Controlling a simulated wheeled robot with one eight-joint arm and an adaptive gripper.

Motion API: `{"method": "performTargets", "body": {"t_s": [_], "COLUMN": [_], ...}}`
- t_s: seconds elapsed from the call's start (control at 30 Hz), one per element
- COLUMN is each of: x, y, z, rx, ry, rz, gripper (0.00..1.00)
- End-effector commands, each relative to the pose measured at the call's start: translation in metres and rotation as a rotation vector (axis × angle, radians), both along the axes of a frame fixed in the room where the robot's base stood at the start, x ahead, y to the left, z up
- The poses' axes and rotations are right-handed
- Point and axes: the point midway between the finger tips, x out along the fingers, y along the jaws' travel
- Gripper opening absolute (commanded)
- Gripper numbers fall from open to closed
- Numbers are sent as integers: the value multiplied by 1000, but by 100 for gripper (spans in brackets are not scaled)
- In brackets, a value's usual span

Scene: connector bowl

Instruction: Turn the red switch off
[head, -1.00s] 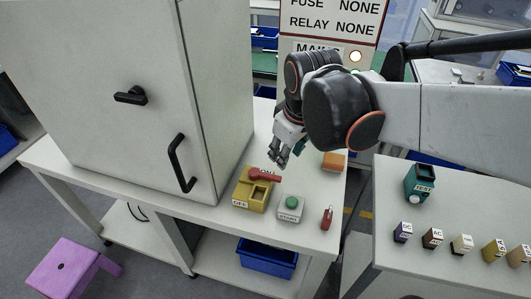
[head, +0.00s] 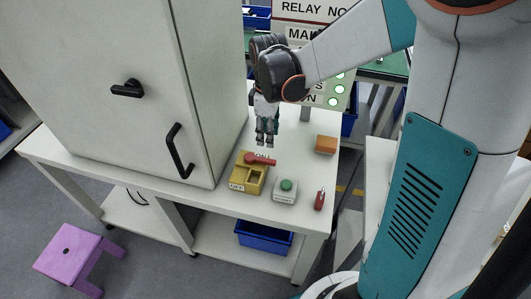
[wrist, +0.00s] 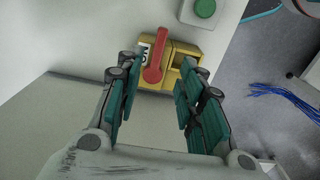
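The red switch is a red lever (head: 262,160) on a yellow box (head: 247,178) on the white table. In the wrist view the red lever (wrist: 155,56) lies along the box, and the yellow box (wrist: 184,47) is just beyond the fingertips. An "OFF" label is on the box's front in the head view, and another label is partly covered by the lever near its far edge. My gripper (head: 266,138) points down above and behind the box. In the wrist view my gripper (wrist: 155,85) has its fingers apart, with the lever between their lines and nothing held.
A grey box with a green button (head: 285,188) stands right of the switch. A small red object (head: 320,200) and an orange block (head: 326,145) are further right. A large grey cabinet (head: 100,90) with black handles closely bounds the left. A purple stool (head: 68,252) stands on the floor.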

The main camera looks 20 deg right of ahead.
Motion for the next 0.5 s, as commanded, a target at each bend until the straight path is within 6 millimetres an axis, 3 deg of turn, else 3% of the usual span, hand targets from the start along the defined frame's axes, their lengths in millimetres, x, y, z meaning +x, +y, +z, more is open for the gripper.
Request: {"method": "performTargets", "body": {"t_s": [0.2,0.5], "x": [1,1], "y": [0,0], "z": [-48,-96], "rx": [-1,0], "ry": [-1,-1], "rz": [-1,-2], "gripper": [35,35]}}
